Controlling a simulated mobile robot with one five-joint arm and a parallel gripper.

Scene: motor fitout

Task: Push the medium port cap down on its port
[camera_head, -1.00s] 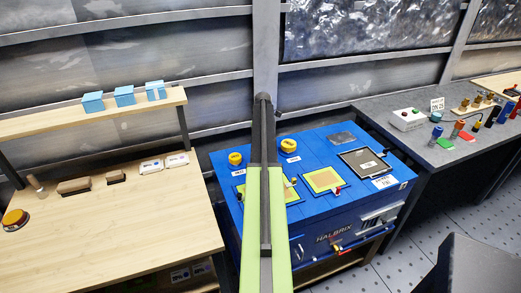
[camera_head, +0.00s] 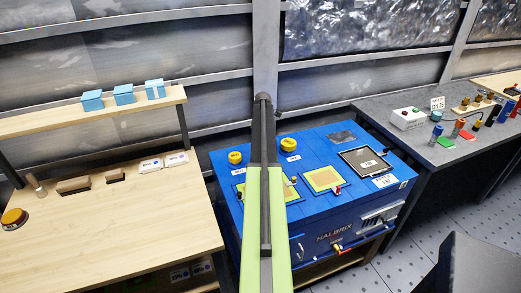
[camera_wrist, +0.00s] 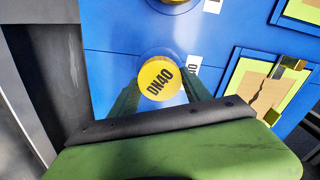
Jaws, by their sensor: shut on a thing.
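A round yellow cap marked DN40 (camera_wrist: 158,74) sits upright between the two green fingers of my gripper (camera_wrist: 162,92) in the wrist view. The fingers are shut on the cap from either side. In the head view my arm hides this cap and the gripper. Two other yellow caps show there, one at the left (camera_head: 235,157) and one right of the arm (camera_head: 288,144).
The blue unit (camera_head: 330,215) carries yellow-green framed panels (camera_head: 323,179) and a dark panel (camera_head: 364,161). A wooden bench (camera_head: 110,225) stands at left, with a shelf of blue boxes above. A grey bench (camera_head: 405,120) with small parts stands at right.

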